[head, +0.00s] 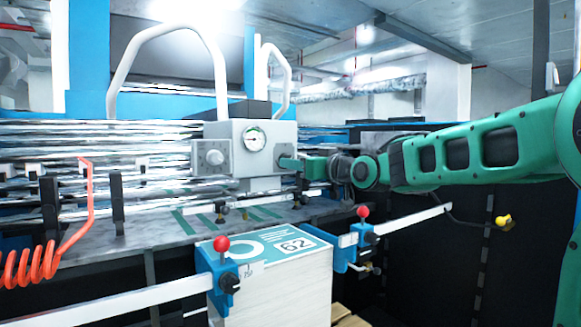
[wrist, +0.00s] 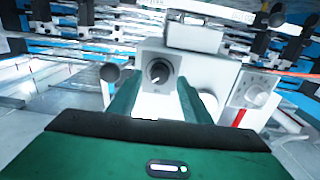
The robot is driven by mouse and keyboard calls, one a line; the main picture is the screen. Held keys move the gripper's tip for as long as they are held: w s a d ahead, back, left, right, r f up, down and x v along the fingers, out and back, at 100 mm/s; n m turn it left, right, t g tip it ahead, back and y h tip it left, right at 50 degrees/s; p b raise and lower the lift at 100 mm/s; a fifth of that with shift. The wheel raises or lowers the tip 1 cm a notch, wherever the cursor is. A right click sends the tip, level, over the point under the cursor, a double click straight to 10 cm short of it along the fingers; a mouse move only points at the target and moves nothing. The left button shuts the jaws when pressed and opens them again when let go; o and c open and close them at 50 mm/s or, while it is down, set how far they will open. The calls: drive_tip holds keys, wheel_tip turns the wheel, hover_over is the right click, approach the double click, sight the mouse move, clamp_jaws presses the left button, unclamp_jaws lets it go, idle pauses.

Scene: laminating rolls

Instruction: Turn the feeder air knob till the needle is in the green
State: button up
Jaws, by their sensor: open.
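The feeder's grey box stands in the head view with a round white gauge (head: 254,139) on its front. The gauge's needle and green band are too small to read. My gripper (head: 288,163) is at the right side of this box. In the wrist view, a black round knob (wrist: 158,72) with a white pointer mark sits on a pale box. The mark points down and left. My gripper (wrist: 157,98) is open, its green fingers to either side below the knob, with nothing between them. I cannot tell whether they touch it. The knob is hidden in the head view.
A second, grey knob (head: 212,157) is on the box's left part. A paper stack (head: 285,285) with a label marked 62 stands in front, between red-topped blue clamps (head: 221,262). A coiled orange hose (head: 40,265) hangs at left. White curved rails (head: 165,35) rise behind.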

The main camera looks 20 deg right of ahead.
drive_tip(key=shift+x, duration=1.3)
drive_tip(key=c, duration=1)
drive_tip(key=shift+c, duration=0.2)
